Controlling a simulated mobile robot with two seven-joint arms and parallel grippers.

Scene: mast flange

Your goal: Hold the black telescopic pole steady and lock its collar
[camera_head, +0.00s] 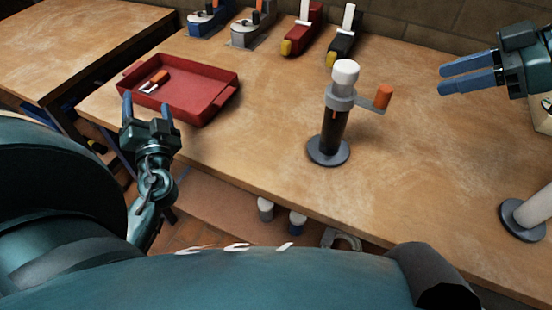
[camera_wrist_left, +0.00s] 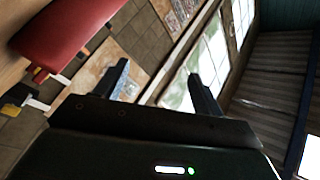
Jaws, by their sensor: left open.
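The black telescopic pole (camera_head: 333,132) stands upright on a round grey base (camera_head: 318,158) on the wooden workbench. Its grey collar (camera_head: 340,96) sits near the top, with an orange-ended lever (camera_head: 383,97) sticking out to the right. A white cap (camera_head: 346,72) tops it. My left gripper (camera_head: 147,107) is open and empty at the bench's front edge, below the red tray and well left of the pole. Its open fingers also show in the left wrist view (camera_wrist_left: 155,75), with nothing between them. My right gripper (camera_head: 441,79) is open and empty, right of the pole and apart from it.
A red tray (camera_head: 207,113) holds a small orange-and-white item (camera_head: 154,82). Several clamp-like tools, including a red one (camera_head: 303,35), line the bench's back near a brick wall. Another round base with a pale post (camera_head: 538,207) stands at right. Bench around the pole is clear.

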